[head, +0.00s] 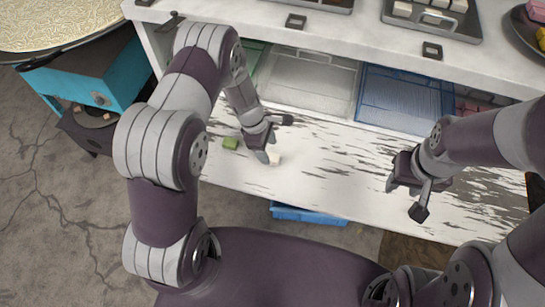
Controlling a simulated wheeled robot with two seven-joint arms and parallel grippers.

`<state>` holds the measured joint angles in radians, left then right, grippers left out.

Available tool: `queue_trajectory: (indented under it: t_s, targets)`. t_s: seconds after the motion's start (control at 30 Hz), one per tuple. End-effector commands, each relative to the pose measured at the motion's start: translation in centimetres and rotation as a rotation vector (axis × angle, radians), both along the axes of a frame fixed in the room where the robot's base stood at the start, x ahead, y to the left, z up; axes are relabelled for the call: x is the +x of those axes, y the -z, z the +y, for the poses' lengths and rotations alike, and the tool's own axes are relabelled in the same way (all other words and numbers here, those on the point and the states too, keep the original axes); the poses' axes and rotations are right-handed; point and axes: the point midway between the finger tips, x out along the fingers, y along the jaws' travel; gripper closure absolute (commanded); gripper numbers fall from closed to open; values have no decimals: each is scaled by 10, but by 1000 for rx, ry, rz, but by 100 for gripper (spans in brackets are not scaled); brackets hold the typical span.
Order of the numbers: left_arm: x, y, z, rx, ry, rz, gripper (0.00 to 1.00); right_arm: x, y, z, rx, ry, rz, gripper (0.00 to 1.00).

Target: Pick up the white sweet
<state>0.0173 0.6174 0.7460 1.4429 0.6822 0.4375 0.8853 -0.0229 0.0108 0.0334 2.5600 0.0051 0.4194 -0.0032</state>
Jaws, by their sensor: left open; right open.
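The white sweet (274,159) is a small pale block on the worn white board (325,185). My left gripper (274,140) is right above and beside it, pointing down, and partly hides it. The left gripper is open; I cannot tell whether a finger touches the sweet. A green sweet (230,143) lies on the board just left of the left gripper. My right gripper (404,198) is open and empty over the right part of the board.
A clear tray (310,79) and a blue basket (400,100) stand behind the board under a shelf (360,31). A tray with white blocks (433,18) is on the shelf. A blue stove (105,85) with a pan is at left. The board's middle is clear.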

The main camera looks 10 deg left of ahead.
Motion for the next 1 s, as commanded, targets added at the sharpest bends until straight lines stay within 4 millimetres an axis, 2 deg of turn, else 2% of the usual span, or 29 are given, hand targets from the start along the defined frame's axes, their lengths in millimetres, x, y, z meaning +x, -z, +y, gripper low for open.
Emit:
queue_trajectory:
  t_s: [0.1, 0.2, 0.43, 0.47, 0.6, 0.63, 1.0]
  targets:
    - [-1, 22, -8, 0, 2, 4, 36, 0, -5, 0, 0, 0, 0, 57]
    - [-1, 33, -11, 0, 2, 1, 36, 0, -5, 0, 0, 0, 0, 57]
    - [0, 36, -12, 0, 2, 0, 36, 0, -4, 0, 0, 0, 0, 57]
    - [0, 36, -12, 0, 2, 0, 43, 0, -4, 0, 0, 0, 0, 57]
    - [0, 36, -12, 0, 2, 0, 88, 0, -4, 0, 0, 0, 0, 57]
    - [0, 36, -12, 0, 2, 0, 96, 0, -4, 0, 0, 0, 0, 57]
    - [0, 31, -12, 0, 3, -1, 96, 0, -4, 0, 0, 0, 0, 57]
